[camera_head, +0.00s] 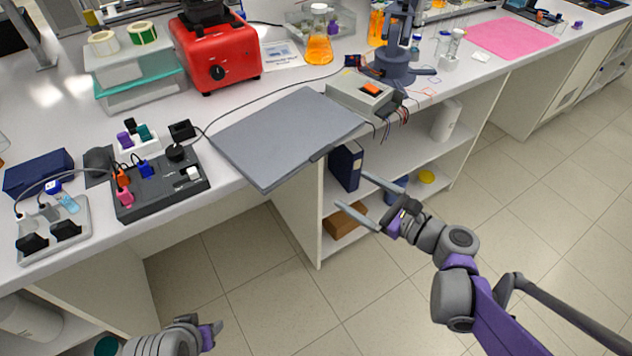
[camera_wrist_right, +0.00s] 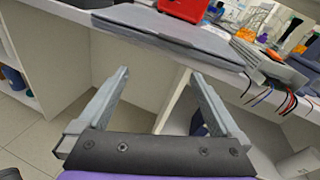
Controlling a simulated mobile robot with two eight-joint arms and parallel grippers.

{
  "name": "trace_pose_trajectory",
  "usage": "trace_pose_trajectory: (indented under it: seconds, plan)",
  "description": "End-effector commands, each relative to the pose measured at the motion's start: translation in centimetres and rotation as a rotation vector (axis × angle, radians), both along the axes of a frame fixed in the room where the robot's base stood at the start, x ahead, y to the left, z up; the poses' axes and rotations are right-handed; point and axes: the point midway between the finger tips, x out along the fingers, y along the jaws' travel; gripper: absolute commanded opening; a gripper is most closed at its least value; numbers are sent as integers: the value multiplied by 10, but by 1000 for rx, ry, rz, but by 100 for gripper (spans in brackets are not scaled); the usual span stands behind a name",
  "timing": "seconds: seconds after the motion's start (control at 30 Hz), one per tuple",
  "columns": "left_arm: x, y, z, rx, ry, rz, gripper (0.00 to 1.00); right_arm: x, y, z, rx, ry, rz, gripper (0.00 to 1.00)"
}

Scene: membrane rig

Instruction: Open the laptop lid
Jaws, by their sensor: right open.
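The laptop (camera_head: 287,134) is a flat grey slab with its lid closed, lying on the white bench with its front edge at or slightly past the bench edge. In the right wrist view the laptop (camera_wrist_right: 175,32) shows edge-on beyond the fingers. My right gripper (camera_head: 350,198) is open and empty, in front of the bench, below and to the right of the laptop's near corner, not touching it. Its two fingers show apart in the wrist view (camera_wrist_right: 160,85). My left arm's end (camera_head: 180,338) shows at the bottom left; its fingers are not clearly visible.
A grey box with an orange switch (camera_head: 364,97) and loose wires stands just right of the laptop. A black socket panel (camera_head: 160,185) is on its left, and a red machine (camera_head: 215,55) behind it. Open shelves (camera_head: 400,170) lie under the bench. The floor in front is clear.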

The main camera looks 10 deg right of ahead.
Motion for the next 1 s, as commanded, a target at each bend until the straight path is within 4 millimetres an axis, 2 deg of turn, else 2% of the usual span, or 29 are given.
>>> trace_pose_trajectory:
  seconds: [0.03,0.1,0.23,0.37,0.7,0.83,1.0]
  plan:
    - [0,0,-6,0,2,0,50,6,-11,0,85,1,-29,100]
    - [0,0,-8,0,3,0,50,10,-20,5,174,2,-53,100]
    - [0,0,-9,0,3,0,50,16,-24,10,240,1,-67,100]
    - [0,0,-9,0,3,0,50,29,-14,11,241,2,-64,100]
    - [0,0,-13,0,4,0,50,83,20,11,238,2,-63,100]
    - [0,0,-14,0,5,0,50,96,28,11,237,1,-64,100]
    - [0,0,-14,0,5,0,50,103,32,11,236,1,-67,100]
